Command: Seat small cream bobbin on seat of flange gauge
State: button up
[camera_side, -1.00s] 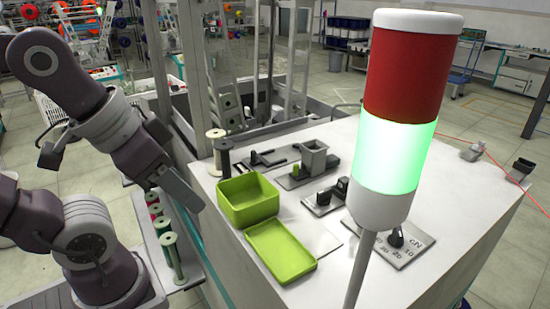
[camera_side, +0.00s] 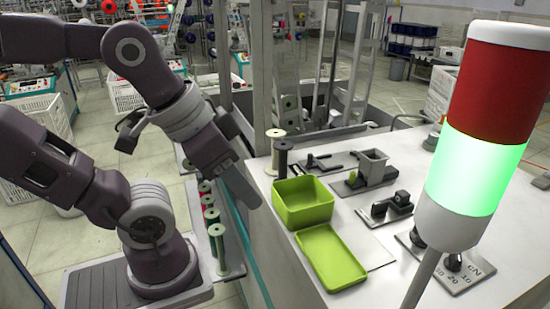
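A cream bobbin (camera_side: 275,152) stands upright on the white worktop at its left back, beside a dark bobbin (camera_side: 283,157). I cannot tell whether it is the small one. Several grey fixtures stand on the worktop: a low one with a dark upright part (camera_side: 318,163), one with a square hopper (camera_side: 373,166) and one with a black top (camera_side: 390,206). I cannot tell which is the flange gauge. My gripper (camera_side: 240,185) points down to the right at the worktop's left edge, left of the green box. It shows edge-on, so its opening is not clear; I see nothing held.
A green open box (camera_side: 303,203) and a green tray (camera_side: 331,256) stand at the left of the worktop (camera_side: 360,295). A rack of bobbins (camera_side: 218,240) is below its left edge. A lit signal tower (camera_side: 465,180) blocks part of the right.

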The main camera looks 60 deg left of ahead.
jog(key=o, duration=0.3)
jog(key=shift+w+r, duration=0.1)
jog(key=shift+o, duration=0.5)
jog(key=w+a+r+n+g+h, duration=0.1)
jog(key=w+a+r+g, duration=0.1)
jog(key=w+a+r, duration=0.1)
jog(key=shift+w+a+r+n+h, duration=0.3)
jog(key=shift+w+a+r+n, duration=0.15)
jog(key=shift+w, duration=0.7)
notch_tip(320, 180, up, 3)
jog(key=n+g+y, duration=0.1)
jog(key=n+g, duration=0.2)
jog(key=n, duration=0.1)
send_over(276, 133)
jog(key=shift+s+d+f, duration=0.1)
jog(key=shift+d, duration=0.15)
jog(key=shift+a+g+y, duration=0.3)
jog(key=shift+f, duration=3.65)
jog(key=shift+r, duration=0.1)
jog(key=shift+c, duration=0.2)
